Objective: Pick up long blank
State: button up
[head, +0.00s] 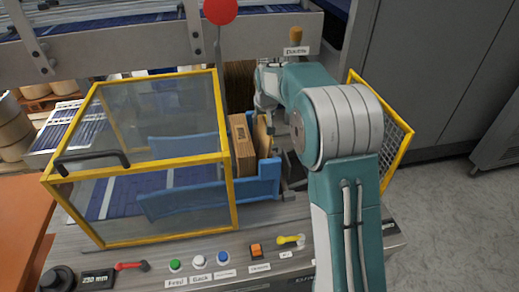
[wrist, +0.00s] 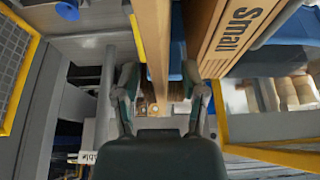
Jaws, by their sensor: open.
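A thin tan cardboard blank (head: 262,135) stands on edge in the blue holder (head: 262,181), just right of a thicker cardboard stack (head: 243,148). In the wrist view the thin blank (wrist: 153,40) runs between the two fingers of my gripper (wrist: 160,92). The fingers are open, one on each side of it, with visible gaps. The thicker stack (wrist: 232,28), printed "Small", lies to the right of the right finger. In the head view my arm partly hides my gripper (head: 266,108). I cannot read which blank is long.
A yellow-framed clear guard (head: 150,120) stands left of the holder, and a yellow mesh guard (head: 390,130) stands right of my arm. A red disc (head: 220,11) on a post rises behind. Buttons and a yellow lever (head: 288,240) line the front panel.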

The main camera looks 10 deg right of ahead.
jog(key=shift+a+f, duration=0.1)
jog(key=shift+c, duration=0.3)
grip_shut()
